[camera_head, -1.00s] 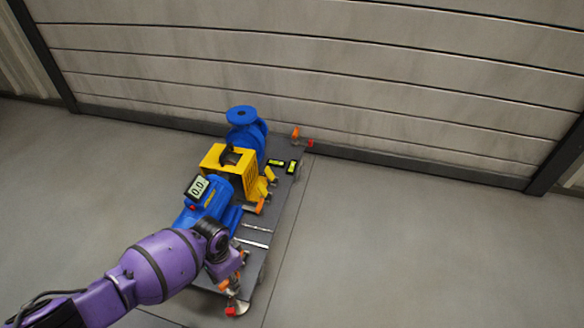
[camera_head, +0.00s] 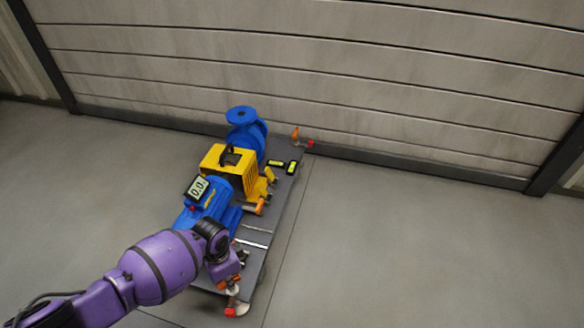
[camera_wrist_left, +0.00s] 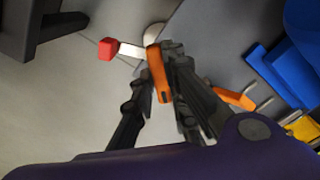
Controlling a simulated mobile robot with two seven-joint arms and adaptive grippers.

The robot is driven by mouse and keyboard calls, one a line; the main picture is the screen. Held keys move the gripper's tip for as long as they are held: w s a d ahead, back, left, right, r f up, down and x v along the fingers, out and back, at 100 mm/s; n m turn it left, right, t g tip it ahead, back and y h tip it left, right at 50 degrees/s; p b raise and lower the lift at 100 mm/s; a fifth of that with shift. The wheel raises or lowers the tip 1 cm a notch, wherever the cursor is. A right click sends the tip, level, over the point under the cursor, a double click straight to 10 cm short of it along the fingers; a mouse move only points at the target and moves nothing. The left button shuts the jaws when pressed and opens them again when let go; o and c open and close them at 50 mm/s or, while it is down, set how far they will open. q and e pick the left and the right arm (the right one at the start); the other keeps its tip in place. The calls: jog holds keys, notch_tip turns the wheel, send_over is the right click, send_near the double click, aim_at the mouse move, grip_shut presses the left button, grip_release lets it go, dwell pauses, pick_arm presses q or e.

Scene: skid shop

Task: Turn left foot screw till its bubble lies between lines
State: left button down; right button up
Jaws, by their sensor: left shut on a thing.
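The left foot screw has an orange handle (camera_wrist_left: 158,72) at the near corner of the skid plate (camera_head: 264,262). My left gripper (camera_wrist_left: 157,75) is shut on this handle, with its dark fingers on either side. In the head view my left gripper (camera_head: 238,278) is at the same corner and partly hides the screw. Two spirit levels lie at right angles on the plate, one crosswise (camera_head: 276,163) and one lengthwise (camera_head: 292,168). Their bubbles are too small to read against the lines. My right gripper is out of view.
A blue motor (camera_head: 213,212) with a display reading 0.0 (camera_head: 198,189), a yellow guard (camera_head: 226,163) and a blue pump (camera_head: 247,133) stand on the plate. A red-ended part (camera_head: 236,311) shows at the near corner. Open floor lies right; a panelled wall (camera_head: 330,80) stands behind.

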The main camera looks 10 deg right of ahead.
pick_arm(q)
jog(key=m, duration=0.2)
jog(key=shift+m, duration=0.3)
jog(key=c, duration=1.6)
grip_release()
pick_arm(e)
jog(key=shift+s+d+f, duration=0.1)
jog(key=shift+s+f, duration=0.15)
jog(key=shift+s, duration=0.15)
pick_arm(q)
jog(key=shift+r, duration=0.1)
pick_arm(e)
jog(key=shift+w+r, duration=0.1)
